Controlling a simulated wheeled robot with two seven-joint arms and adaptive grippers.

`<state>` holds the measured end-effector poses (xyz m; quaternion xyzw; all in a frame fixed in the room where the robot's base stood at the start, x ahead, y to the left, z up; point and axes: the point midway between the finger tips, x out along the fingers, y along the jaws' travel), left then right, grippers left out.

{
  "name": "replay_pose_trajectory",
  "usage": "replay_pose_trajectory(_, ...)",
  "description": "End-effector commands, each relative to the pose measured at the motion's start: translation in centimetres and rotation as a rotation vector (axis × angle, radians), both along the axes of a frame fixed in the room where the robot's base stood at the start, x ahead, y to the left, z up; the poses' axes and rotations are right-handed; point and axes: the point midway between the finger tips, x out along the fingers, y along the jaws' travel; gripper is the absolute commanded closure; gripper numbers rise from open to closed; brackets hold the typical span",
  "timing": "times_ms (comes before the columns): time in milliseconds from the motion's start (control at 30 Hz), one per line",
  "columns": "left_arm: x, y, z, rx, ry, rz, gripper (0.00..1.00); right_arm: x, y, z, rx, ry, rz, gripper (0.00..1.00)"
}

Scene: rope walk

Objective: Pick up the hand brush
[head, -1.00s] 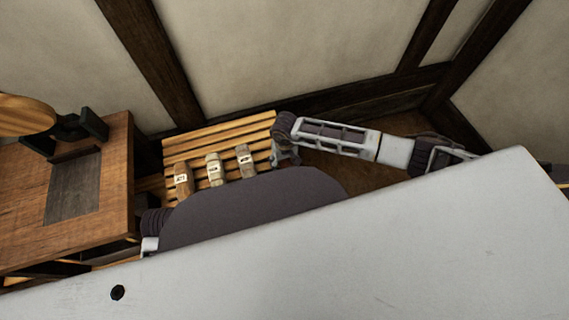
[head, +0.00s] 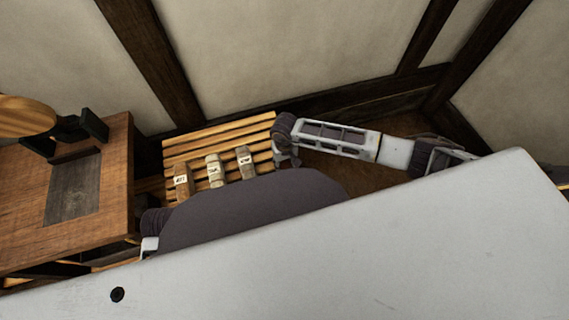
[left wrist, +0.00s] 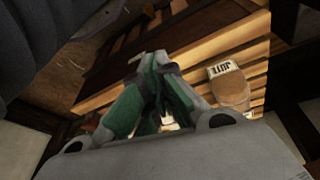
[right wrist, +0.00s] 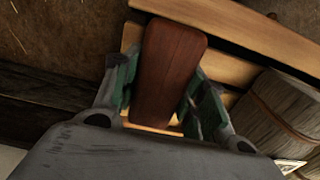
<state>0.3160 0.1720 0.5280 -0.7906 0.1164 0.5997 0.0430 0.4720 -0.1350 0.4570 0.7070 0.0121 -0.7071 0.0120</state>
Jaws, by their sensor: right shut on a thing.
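The hand brush, seen as a smooth reddish-brown wooden piece (right wrist: 170,70), lies between the green-padded fingers of my right gripper (right wrist: 160,98) in the right wrist view. The gripper is shut on it, over the pale slats. Its far end and any bristles are hidden. In the head view my right gripper (head: 287,158) is at the right edge of the slatted bench, and the brush cannot be made out there.
The slatted bench (head: 205,137) carries several labelled fibre bundles; one marked JUTE (left wrist: 228,88) is right of my left gripper. Another bundle (right wrist: 275,110) lies close right of my right gripper. A wooden workbench (head: 115,190) stands at left. Walls close off the back.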

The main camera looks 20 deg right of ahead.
Motion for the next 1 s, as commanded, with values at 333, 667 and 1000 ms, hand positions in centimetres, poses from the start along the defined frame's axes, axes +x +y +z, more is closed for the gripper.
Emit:
replay_pose_trajectory(333, -0.2, 0.1, -0.3, 0.006, 0.012, 0.001, 1.00, 0.1, -0.1, 2.1, -0.001, -0.002, 0.000, 0.89)
replay_pose_trajectory(667, 0.0, 0.5, -1.8, 0.021, 0.033, 0.003, 1.00, 0.1, 0.0, 6.9, 0.000, -0.003, 0.000, 0.89)
replay_pose_trajectory(1000, -0.6, 0.7, -3.4, 0.031, 0.066, 0.004, 1.00, 0.0, 0.0, 9.9, 0.000, -0.001, 0.000, 0.89)
